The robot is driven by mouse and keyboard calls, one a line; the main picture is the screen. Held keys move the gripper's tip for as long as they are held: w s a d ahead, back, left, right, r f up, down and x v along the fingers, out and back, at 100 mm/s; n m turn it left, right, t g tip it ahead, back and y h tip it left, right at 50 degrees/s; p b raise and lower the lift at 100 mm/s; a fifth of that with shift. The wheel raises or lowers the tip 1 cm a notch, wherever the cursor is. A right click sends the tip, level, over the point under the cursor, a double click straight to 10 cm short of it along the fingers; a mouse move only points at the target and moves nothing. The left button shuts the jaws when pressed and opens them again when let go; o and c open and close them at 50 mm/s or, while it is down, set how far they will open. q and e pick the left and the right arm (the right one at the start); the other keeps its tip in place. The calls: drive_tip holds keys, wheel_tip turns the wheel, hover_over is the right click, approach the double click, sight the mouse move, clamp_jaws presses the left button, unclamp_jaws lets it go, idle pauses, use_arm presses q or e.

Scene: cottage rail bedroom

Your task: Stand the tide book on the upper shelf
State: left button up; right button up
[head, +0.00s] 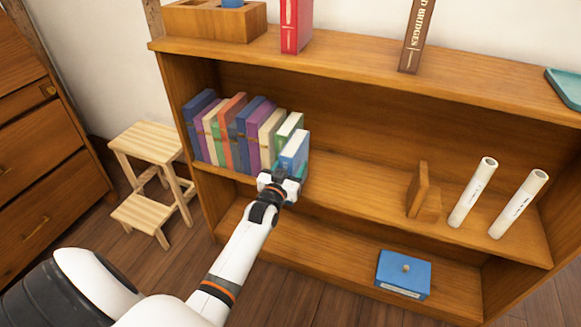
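A blue and white book (295,148) stands nearly upright at the right end of a row of books on the upper shelf (345,185) inside the bookcase. I take it for the tide book, but I cannot read its title. My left gripper (285,174) is at the lower front part of this book, with its fingers around the spine. Whether the fingers press on the book or are slightly apart from it is too small to tell. The gripper hides the book's lower edge, so I cannot see whether it rests on the shelf. My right gripper is out of view.
Several books (232,130) stand left of it. A wooden bookend (418,188) and two white rolls (472,192) stand right, with clear shelf between. A blue box (403,274) is on the lower shelf. A red book (296,25) stands on top. A step stool (150,145) is left.

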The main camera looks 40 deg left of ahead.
use_arm(q)
drive_tip(key=shift+f, duration=0.3)
drive_tip(key=shift+s+d, duration=0.15)
drive_tip(key=shift+s, duration=0.4)
drive_tip(key=shift+p+v, duration=2.75)
drive_tip(key=shift+v, duration=6.2)
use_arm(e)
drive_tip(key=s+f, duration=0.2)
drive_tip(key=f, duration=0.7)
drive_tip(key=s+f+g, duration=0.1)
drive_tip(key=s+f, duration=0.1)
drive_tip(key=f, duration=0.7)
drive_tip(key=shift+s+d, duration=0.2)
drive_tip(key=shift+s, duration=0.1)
use_arm(q)
drive_tip(key=shift+r, duration=0.1)
